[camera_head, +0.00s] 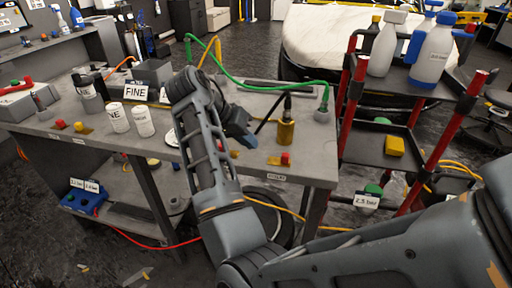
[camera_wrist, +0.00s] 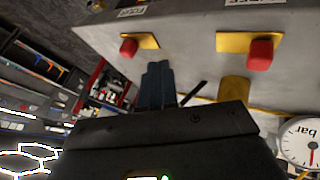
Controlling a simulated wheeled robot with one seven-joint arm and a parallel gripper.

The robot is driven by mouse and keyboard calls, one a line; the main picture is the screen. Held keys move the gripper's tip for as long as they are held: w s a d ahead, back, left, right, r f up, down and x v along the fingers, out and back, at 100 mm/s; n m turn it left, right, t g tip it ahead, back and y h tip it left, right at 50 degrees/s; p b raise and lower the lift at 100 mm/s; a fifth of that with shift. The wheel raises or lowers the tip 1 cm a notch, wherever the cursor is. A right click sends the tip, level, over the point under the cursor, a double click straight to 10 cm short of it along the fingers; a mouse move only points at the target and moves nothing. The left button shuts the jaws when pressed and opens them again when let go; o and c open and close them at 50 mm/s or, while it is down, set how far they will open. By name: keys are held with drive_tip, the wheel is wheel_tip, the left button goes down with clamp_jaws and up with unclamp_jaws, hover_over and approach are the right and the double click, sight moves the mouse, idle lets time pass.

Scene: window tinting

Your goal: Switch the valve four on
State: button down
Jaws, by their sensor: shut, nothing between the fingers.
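In the wrist view, a red knob (camera_wrist: 129,47) on a yellow plate sits beside a label (camera_wrist: 132,12) that reads FOUR upside down. It appears to be the red knob (camera_head: 286,158) near the front right edge of the table in the head view. A second red knob (camera_wrist: 260,53) on a yellow plate is to its right in the wrist view, by a partly cut-off label. My gripper (camera_wrist: 158,72) is shut and empty. Its fingertips are close to the FOUR knob, and I see no contact. In the head view my gripper (camera_head: 244,138) is left of that knob, above the table.
The grey table (camera_head: 255,173) also bears a brass fitting (camera_head: 285,130) with a black hose, a green hose (camera_head: 265,88) and white cans (camera_head: 144,121). A red-posted cart (camera_head: 348,80) with bottles stands at the right. A bar gauge (camera_wrist: 309,143) shows in the wrist view.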

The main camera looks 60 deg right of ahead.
drive_tip(key=shift+v, duration=2.75)
